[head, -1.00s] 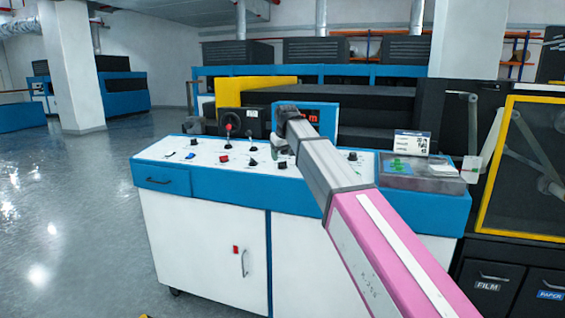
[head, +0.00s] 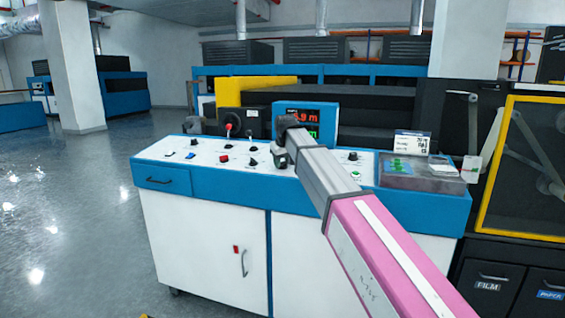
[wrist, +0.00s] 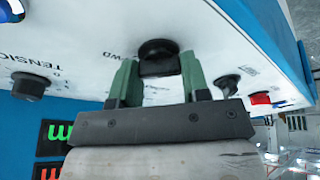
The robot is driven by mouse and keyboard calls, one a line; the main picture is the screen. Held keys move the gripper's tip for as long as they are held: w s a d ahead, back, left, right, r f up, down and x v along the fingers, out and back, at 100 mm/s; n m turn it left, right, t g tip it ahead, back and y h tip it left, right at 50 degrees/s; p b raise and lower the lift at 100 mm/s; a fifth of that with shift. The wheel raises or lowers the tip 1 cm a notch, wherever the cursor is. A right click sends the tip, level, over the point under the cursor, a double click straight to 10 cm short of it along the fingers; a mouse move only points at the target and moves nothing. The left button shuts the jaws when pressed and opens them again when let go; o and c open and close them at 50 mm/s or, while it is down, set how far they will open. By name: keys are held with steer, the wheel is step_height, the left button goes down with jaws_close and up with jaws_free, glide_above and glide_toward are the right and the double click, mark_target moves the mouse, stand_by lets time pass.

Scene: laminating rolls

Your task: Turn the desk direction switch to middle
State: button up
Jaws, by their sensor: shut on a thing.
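The direction switch (wrist: 158,50) is a black knob on the white sloped desk panel (wrist: 75,50). Part of a label ending in "WD" shows beside it in the wrist view. My gripper (wrist: 158,68) has its two green fingers on either side of this knob and is shut on it. In the head view my gripper (head: 279,157) is low at the panel, and my arm hides most of it and the knob. I cannot tell which position the switch points to.
A knob (wrist: 30,85) by the "TENSION" label is on one side; another black knob (wrist: 228,83) and a red switch (wrist: 260,98) are on the other. A lit display (head: 306,120) stands behind the panel. A clear box (head: 420,175) sits at the panel's right.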

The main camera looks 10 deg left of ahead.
steer(key=shift+n, duration=0.4)
steer(key=n+g, duration=0.1)
steer(key=n, duration=0.3)
steer(key=shift+w+y, duration=0.1)
steer(key=shift+y, duration=0.2)
steer(key=shift+n+g, duration=0.6)
steer(key=shift+n, duration=1.4)
steer(key=o, duration=0.9)
steer(key=shift+r, duration=0.1)
steer(key=v, duration=1)
steer(key=shift+d+r, duration=0.3)
